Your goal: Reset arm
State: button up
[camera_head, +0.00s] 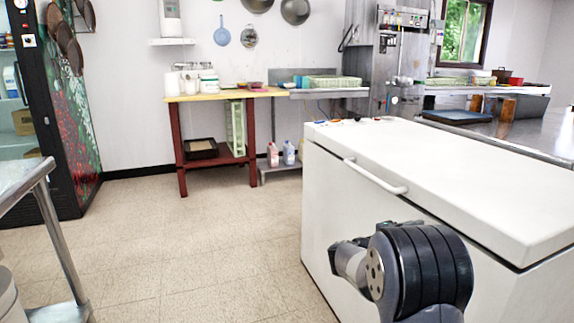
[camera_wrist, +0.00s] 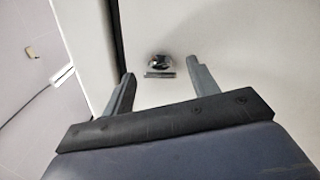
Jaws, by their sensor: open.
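My gripper (camera_wrist: 160,70) shows in the wrist view with its two grey fingers spread apart and nothing held between them. Its fingers point toward the white surface of the chest freezer (camera_wrist: 240,50). A small shiny metal fitting (camera_wrist: 159,62) on that surface shows between the fingertips; I cannot tell whether the fingers touch the surface. In the head view, my bent arm is at the lower right, in front of the white chest freezer (camera_head: 335,205). My gripper cannot be made out there.
The freezer's closed lid has a long white handle (camera_head: 375,176). A steel counter (camera_head: 30,180) stands at the left edge, near a dark glass-door cooler (camera_head: 45,110). A red-legged table (camera_head: 178,150) stands at the back wall. The tiled floor (camera_head: 200,240) between them is clear.

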jog(key=shift+s+a+n+p, duration=0.1)
jog(key=shift+a+n+p, duration=0.25)
jog(key=shift+n+p, duration=2.5)
jog(key=shift+s+a+n+p, duration=0.15)
jog(key=shift+a+n+p, duration=0.2)
jog(key=shift+n+p, duration=2.55)
jog(key=shift+s+a+n+p, duration=0.1)
jog(key=shift+a+n+p, duration=0.25)
jog(key=shift+n+p, duration=2.5)
jog(key=m+p, duration=0.3)
jog(key=shift+r, duration=0.15)
